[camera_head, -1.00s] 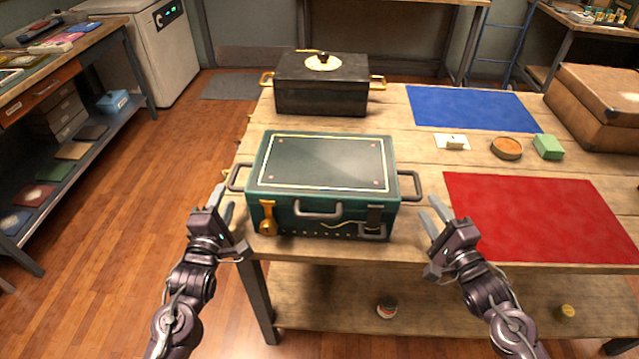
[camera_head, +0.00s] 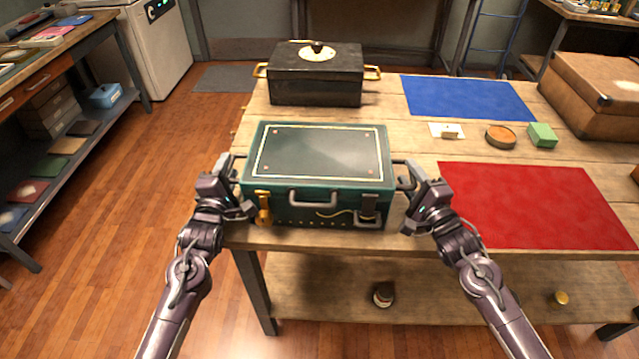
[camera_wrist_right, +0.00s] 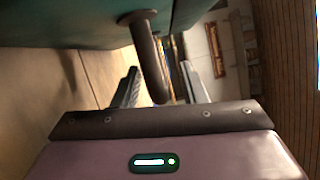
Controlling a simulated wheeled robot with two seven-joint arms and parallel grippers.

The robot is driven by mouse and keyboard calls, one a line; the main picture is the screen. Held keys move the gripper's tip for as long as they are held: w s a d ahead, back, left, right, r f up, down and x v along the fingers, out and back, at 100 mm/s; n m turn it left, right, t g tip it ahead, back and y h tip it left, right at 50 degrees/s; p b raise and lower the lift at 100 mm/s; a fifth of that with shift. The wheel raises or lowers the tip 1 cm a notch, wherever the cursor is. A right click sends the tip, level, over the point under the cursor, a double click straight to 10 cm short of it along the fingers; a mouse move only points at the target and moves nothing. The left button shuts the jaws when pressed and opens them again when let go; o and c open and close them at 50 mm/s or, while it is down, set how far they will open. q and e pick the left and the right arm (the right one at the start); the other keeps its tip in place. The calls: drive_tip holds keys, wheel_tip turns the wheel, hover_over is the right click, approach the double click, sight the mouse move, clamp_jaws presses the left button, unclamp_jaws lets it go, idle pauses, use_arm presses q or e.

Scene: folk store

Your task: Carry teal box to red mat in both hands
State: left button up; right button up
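The teal box (camera_head: 322,155) sits on the near left part of the wooden table, lid shut, with a grey handle on each side. The red mat (camera_head: 535,205) lies flat and bare to its right. My right gripper (camera_head: 408,180) is at the box's right handle. In the right wrist view, the fingers of my right gripper (camera_wrist_right: 160,82) are apart, with the grey handle (camera_wrist_right: 150,55) between them. My left gripper (camera_head: 230,172) is at the box's left side. It hides most of the left handle, and its finger opening is not clear.
A black box (camera_head: 317,85) with brass handles stands behind the teal box. A blue mat (camera_head: 468,98), an orange-brown round dish (camera_head: 500,137), a green block (camera_head: 542,135) and a brown case (camera_head: 595,95) are on the table (camera_head: 415,150). Floor to the left is clear.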

use_arm(q)
drive_tip(key=shift+w, duration=0.15)
use_arm(e)
drive_tip(key=shift+w+a, duration=0.1)
use_arm(q)
clamp_jaws()
use_arm(e)
clamp_jaws()
drive_tip(key=shift+f, duration=0.1)
idle(0.9)
